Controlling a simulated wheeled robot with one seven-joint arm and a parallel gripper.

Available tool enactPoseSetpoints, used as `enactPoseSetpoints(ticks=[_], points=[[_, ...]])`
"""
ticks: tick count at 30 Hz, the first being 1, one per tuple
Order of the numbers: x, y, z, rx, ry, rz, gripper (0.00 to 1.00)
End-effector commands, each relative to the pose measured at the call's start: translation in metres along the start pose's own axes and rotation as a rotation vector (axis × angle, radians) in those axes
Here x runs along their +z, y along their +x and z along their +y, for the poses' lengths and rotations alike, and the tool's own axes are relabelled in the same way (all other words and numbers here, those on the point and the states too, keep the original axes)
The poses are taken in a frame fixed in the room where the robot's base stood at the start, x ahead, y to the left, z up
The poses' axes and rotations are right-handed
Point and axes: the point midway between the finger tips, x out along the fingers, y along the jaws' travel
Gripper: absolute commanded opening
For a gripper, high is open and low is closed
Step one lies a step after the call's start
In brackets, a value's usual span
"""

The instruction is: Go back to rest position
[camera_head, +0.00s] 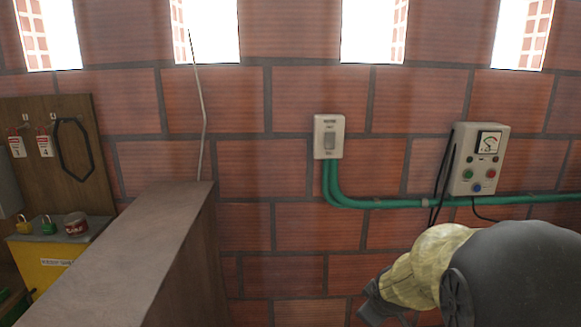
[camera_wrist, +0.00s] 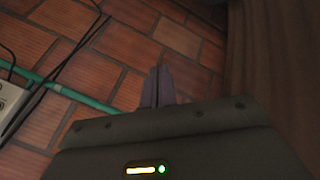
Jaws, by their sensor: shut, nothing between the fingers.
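My arm reaches in from the lower right in the head view, in front of the brick wall. Its dark end, my gripper (camera_head: 372,303), is partly cut off by the lower edge of the picture. In the wrist view my gripper's two fingers (camera_wrist: 158,86) stand side by side, shut and with nothing between them. They point toward the brick wall and touch nothing that I can see.
A grey control box (camera_head: 478,160) and a switch (camera_head: 329,136) hang on the brick wall, joined by a green pipe (camera_head: 390,203). A grey partition (camera_head: 150,240) stands at left. Behind it are a yellow box (camera_head: 55,268), padlocks (camera_head: 48,225) and a wooden tag board (camera_head: 85,140).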

Motion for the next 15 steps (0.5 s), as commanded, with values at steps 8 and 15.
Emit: enactPoseSetpoints(ticks=[8,15], points=[[0.073,-0.035,-0.1,-0.195,0.532,-0.233,0.0],[0.095,-0.048,-0.129,-0.224,0.686,-0.327,0.0]])
